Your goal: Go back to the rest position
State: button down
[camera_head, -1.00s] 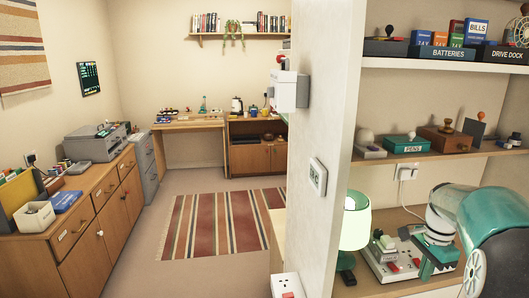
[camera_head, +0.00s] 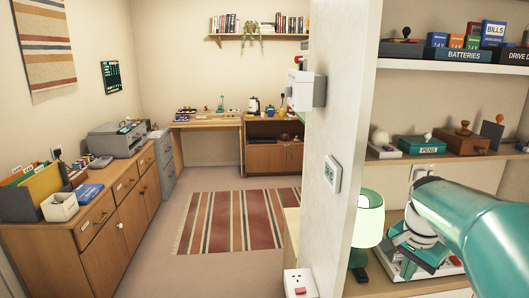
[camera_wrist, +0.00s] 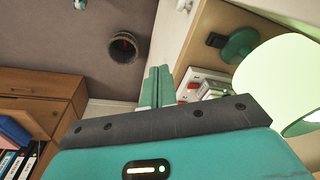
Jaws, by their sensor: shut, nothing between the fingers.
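My gripper (camera_wrist: 156,88) shows in the wrist view as two green fingers side by side, closed together with nothing between them. In the head view my green arm reaches in from the right edge, in front of the lower shelf (camera_head: 375,288). Its wrist end is over a white power strip with red switches and hides much of it. The power strip (camera_wrist: 212,86) also shows beyond the fingers in the wrist view. I cannot tell from the pictures whether the fingers touch it.
A green lamp (camera_head: 368,214) stands just left of my arm, with a small black object (camera_head: 360,275) near its base. A partition wall (camera_head: 338,120) stands left of the shelves. A pens box (camera_head: 418,144) sits above. Floor around the striped rug (camera_head: 235,222) is clear.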

jog(key=s+a+n+t, duration=0.2)
jog(key=s+a+n, duration=0.4)
jog(key=a, duration=0.3)
jog(key=s+a+n+t+y, duration=0.1)
jog(key=s+a+n+t, duration=0.1)
jog(key=s+a+n, duration=0.4)
jog(key=s+a, duration=0.2)
jog(key=a, duration=0.2)
jog(key=shift+s+r, duration=0.3)
